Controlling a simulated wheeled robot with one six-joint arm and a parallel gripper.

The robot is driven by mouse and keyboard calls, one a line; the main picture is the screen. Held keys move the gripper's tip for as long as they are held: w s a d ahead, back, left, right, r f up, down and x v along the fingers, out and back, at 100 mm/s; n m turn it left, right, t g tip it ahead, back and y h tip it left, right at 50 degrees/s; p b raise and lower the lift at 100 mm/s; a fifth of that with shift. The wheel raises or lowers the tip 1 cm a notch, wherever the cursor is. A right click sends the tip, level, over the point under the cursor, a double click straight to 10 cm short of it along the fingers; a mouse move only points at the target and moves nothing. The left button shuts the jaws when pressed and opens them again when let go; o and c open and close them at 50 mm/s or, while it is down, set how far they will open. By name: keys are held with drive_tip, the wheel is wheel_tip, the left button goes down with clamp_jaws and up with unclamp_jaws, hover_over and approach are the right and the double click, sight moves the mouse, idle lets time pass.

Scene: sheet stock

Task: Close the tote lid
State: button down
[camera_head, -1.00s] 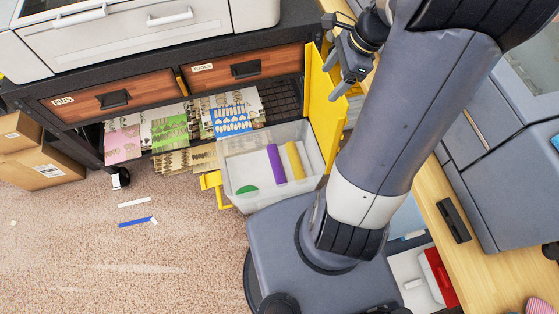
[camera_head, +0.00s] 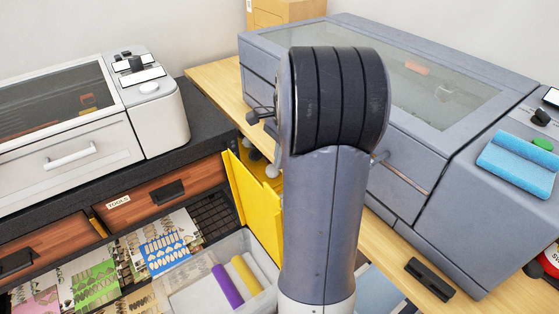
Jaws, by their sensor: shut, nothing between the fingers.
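The tote (camera_head: 185,300) is a translucent white bin at the bottom, partly cut off by the frame edge. A purple roll (camera_head: 228,287) and a yellow roll (camera_head: 247,275) lie in it. Its yellow lid (camera_head: 254,200) stands raised at the bin's far right side, so the tote is open. My arm covers the lid's right part. My gripper cannot be made out behind my arm. A small dark piece sticks out left of the arm above the lid, and I cannot tell what it is.
The drawer labelled TOOLS (camera_head: 161,192) is left of the lid. Colourful sheets (camera_head: 165,253) lie below it. A black handle-like piece (camera_head: 430,279) lies on the bench edge.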

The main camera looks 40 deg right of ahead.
wheel_tip(320, 180, down, 7)
drive_tip(key=a, duration=0.1)
drive_tip(key=shift+a, duration=0.15)
idle(0.3)
